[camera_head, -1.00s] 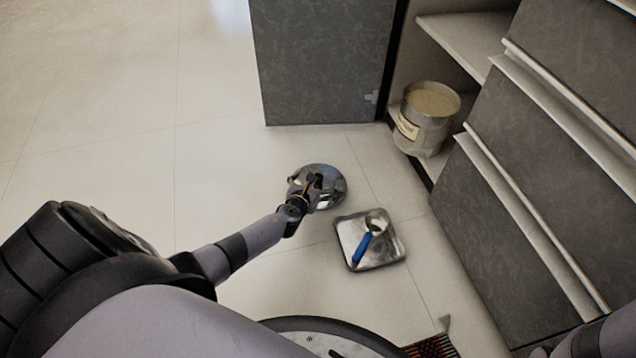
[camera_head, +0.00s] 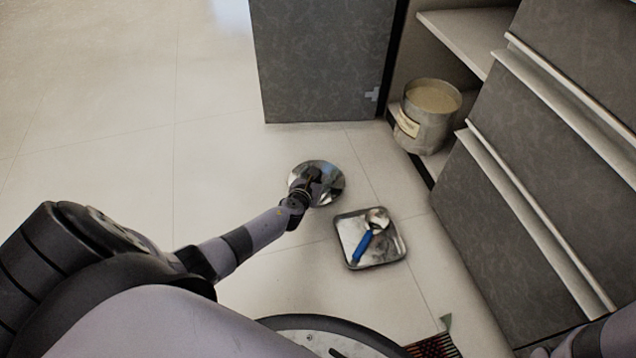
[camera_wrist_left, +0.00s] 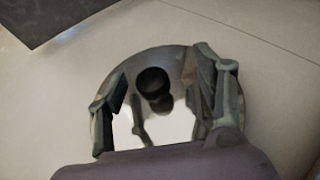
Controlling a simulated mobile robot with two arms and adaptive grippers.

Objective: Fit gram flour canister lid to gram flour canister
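The round, shiny metal lid (camera_head: 332,190) lies on the floor tiles, with its dark knob (camera_wrist_left: 153,82) upward. My left gripper (camera_head: 312,180) is over the lid. In the left wrist view the gripper (camera_wrist_left: 162,95) is open, one finger on each side of the knob, with gaps between them. The fingers and their reflections cover part of the lid (camera_wrist_left: 172,128). The metal canister (camera_head: 428,132) stands upright and open-topped in the low cabinet compartment, with pale flour inside and a label on its front. My right gripper cannot be made out; only part of that arm shows at bottom right.
A square metal tray (camera_head: 343,236) holding a blue-handled utensil (camera_head: 366,241) lies near the lid. An open cabinet door (camera_head: 322,60) stands behind. A shelf (camera_head: 462,35) is above the canister and drawers (camera_head: 530,190) are to its right. Floor at left is clear.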

